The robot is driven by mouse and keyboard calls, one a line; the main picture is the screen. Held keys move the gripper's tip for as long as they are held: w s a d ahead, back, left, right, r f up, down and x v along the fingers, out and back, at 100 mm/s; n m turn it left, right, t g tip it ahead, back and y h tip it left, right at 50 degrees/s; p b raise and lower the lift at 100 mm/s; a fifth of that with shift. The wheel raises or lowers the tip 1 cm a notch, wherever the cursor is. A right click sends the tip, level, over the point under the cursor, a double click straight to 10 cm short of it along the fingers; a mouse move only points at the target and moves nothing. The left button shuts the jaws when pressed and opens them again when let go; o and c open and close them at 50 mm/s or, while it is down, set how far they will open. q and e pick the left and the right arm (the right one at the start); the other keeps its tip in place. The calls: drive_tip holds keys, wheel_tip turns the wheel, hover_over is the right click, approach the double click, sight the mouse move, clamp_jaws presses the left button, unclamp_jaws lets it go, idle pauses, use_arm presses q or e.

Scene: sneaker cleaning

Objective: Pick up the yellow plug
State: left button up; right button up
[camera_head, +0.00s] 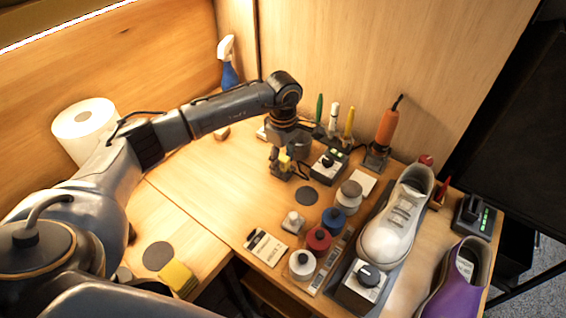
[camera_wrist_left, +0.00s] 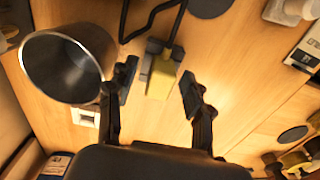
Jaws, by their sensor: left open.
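The yellow plug (camera_wrist_left: 161,80) has a dark top part and a black cable, and lies on the wooden table in the left wrist view. My left gripper (camera_wrist_left: 158,90) is open, with one finger on each side of the plug and a gap to each. In the head view the plug (camera_head: 284,158) shows as a small yellow patch at the fingers of my left gripper (camera_head: 283,168), partly hidden by them. Whether the fingers touch the table cannot be told. My right gripper is not in view.
A metal cup (camera_wrist_left: 62,68) stands close beside the left finger. A black device with a green display (camera_head: 329,166) is just right of the gripper. Jars (camera_head: 318,239), a white sneaker (camera_head: 395,225) and an orange-handled tool (camera_head: 386,125) stand farther right. Bare table lies in front.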

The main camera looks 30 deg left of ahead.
use_arm(q)
clamp_jaws()
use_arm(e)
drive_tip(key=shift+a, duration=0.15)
use_arm(q)
drive_tip(key=shift+r, duration=0.15)
